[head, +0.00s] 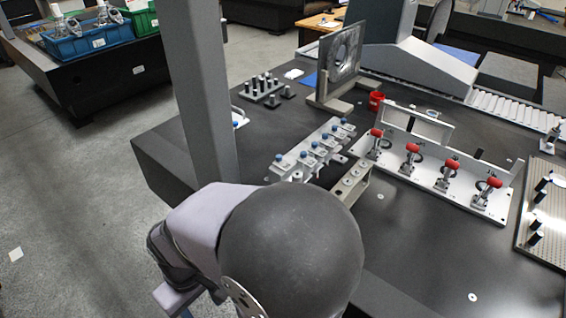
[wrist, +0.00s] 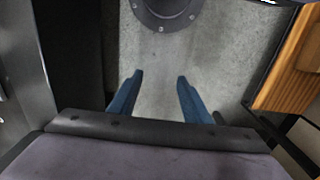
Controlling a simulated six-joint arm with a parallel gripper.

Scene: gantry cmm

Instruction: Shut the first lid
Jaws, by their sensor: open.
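My gripper (wrist: 160,80) shows in the wrist view with its two blue fingers apart and nothing between them; grey floor lies beyond. In the head view my arm covers the lower middle, and the gripper is not visible there. I cannot make out for certain which part is the first lid.
The dark table (head: 415,255) is clear at the front right. A grey post (head: 207,90) rises at the left. A perforated plate (head: 546,225) lies right.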

